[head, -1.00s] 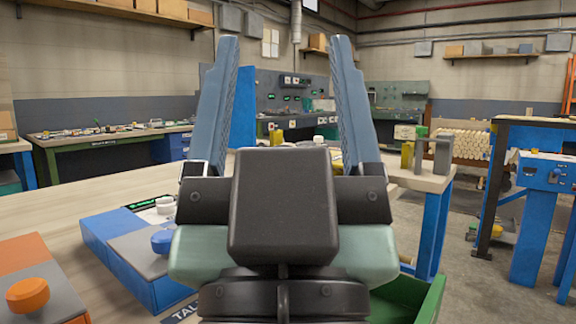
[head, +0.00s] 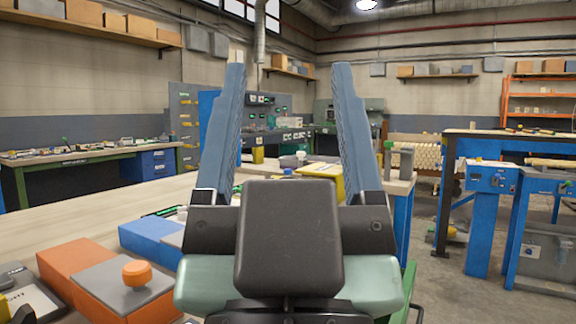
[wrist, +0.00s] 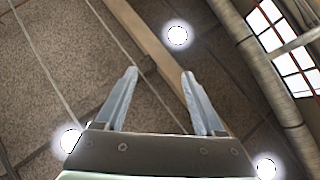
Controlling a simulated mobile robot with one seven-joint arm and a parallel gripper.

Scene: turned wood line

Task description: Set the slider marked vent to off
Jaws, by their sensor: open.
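My gripper (head: 288,125) is in the middle of the head view, its two blue-grey fingers pointing up and spread wide apart with nothing between them. In the wrist view my gripper (wrist: 160,90) is also open and empty, with only the ceiling and wall beyond it. I cannot make out a slider marked vent in either view. Small controls and green displays show on the far grey panel (head: 262,99), too small to read.
An orange box with an orange knob (head: 137,272) and a blue box (head: 150,235) stand on the pale bench (head: 60,225) at left. Blue stands with small controls (head: 490,182) are at right. A green bench (head: 95,160) is at far left.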

